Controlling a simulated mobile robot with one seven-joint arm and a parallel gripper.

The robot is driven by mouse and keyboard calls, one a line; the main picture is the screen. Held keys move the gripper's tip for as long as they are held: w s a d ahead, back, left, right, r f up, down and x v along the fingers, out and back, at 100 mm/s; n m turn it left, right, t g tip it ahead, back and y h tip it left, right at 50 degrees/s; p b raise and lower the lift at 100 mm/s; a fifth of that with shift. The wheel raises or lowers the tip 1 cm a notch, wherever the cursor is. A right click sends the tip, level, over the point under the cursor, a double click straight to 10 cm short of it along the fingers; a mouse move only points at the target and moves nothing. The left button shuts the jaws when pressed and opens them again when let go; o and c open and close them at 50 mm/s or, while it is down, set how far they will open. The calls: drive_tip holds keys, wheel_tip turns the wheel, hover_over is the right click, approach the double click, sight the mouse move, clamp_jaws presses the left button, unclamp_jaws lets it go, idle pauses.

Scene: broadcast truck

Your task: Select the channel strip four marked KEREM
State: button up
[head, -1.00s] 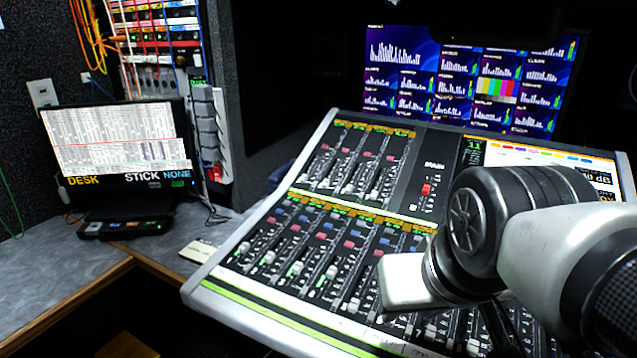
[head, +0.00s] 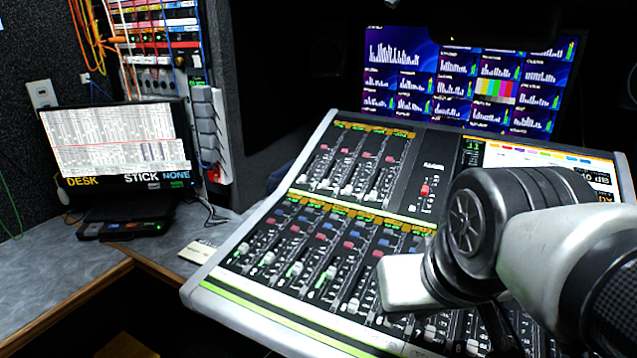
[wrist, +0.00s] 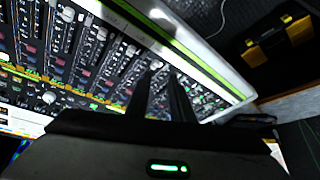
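The mixing desk (head: 250,318) fills the middle and right of the head view, with an upper and a lower bank of channel strips. The lower bank (head: 330,250) has red and blue buttons, white fader caps and small orange-and-green labels at its top. The name KEREM is too small to read on any strip. My arm covers the desk's right part in the head view and hides my fingertips there. In the wrist view, my gripper (wrist: 162,76) shows two dark fingers with a narrow empty gap, over the desk's strips (wrist: 95,50). Contact with the desk cannot be told.
A small pale pad (head: 197,252) lies beside the desk. A monitor wall (head: 470,80) stands behind. The wrist view shows a black-and-yellow case (wrist: 280,38).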

clamp_jaws()
idle(1.4)
